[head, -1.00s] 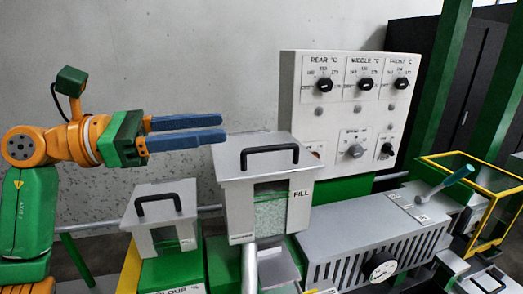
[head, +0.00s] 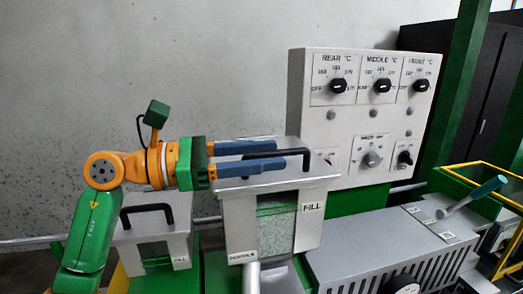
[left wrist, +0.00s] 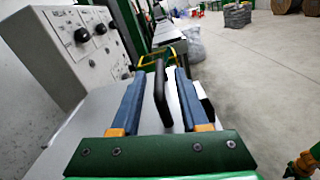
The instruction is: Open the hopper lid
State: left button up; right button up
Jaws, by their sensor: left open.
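The hopper (head: 238,229) is a light grey box with a window of pale granules marked FILL. Its flat lid (head: 318,171) lies shut on top, with a black bar handle (head: 302,153). My left gripper (head: 281,155) is open, its blue fingers reaching in from the left just over the lid. In the left wrist view the handle (left wrist: 160,95) stands between the two blue fingers (left wrist: 154,98), with gaps on both sides. I see no contact with it. The fingers hide part of the handle in the head view. My right gripper is not in view.
A smaller lidded box (head: 153,238) with a black handle stands left of the hopper, below my left arm. A control panel (head: 340,120) with knobs rises behind and right. A grey vented housing (head: 385,250) with a teal-handled lever (head: 480,193) is at right.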

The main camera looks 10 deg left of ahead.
pick_arm(q)
jog(key=shift+a, duration=0.1)
grip_shut()
dwell(1.2)
